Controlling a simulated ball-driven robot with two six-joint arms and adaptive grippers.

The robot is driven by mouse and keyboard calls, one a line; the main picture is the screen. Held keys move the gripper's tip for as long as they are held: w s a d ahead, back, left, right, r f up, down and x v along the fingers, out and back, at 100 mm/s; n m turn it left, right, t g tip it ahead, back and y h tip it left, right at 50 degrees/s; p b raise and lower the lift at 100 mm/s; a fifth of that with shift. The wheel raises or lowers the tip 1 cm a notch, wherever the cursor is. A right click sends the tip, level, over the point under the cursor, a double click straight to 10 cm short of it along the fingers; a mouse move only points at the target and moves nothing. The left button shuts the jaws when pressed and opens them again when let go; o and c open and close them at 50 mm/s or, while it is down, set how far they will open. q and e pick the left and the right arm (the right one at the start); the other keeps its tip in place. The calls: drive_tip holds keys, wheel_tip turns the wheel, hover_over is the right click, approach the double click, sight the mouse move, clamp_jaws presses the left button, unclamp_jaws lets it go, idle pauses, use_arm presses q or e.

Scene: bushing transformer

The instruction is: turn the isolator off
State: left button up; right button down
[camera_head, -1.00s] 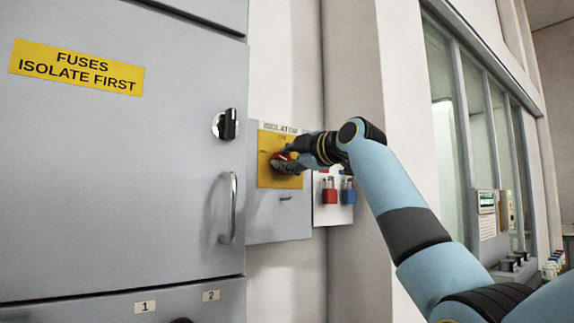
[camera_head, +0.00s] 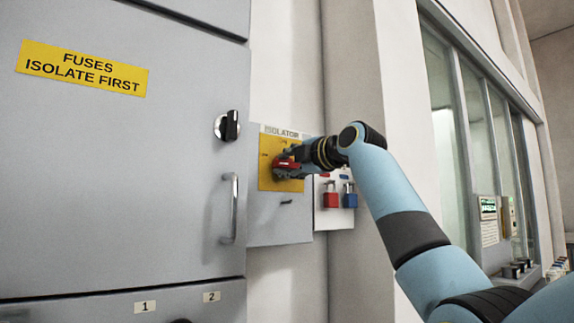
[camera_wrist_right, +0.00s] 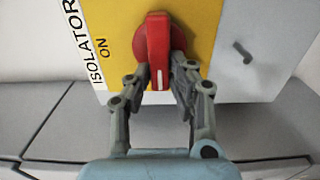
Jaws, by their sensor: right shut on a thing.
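The isolator (camera_head: 265,215) is a grey box on the wall with a yellow plate (camera_head: 268,180) and a red rotary handle (camera_head: 286,164). In the head view the handle looks roughly level. In the right wrist view the handle (camera_wrist_right: 155,35) stands upright in the picture, its white line at the lower end, and the word ON is to its left. My right gripper (camera_wrist_right: 160,82) is shut on the handle, one finger on each side; in the head view the gripper (camera_head: 290,165) partly covers it. My left gripper is not in view.
A grey cabinet with a black knob (camera_head: 228,126) and a metal pull handle (camera_head: 234,208) stands to the left. Red (camera_head: 331,198) and blue (camera_head: 349,198) padlocks hang on a white board right of the isolator. A wall pillar is behind my right arm.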

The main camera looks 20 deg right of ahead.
drive_tip(key=shift+f, duration=0.15)
drive_tip(key=c, duration=1.2)
unclamp_jaws()
drive_tip(key=shift+s, duration=0.1)
drive_tip(key=v, duration=1.1)
drive_tip(key=shift+s, duration=0.4)
drive_tip(key=shift+d, duration=0.1)
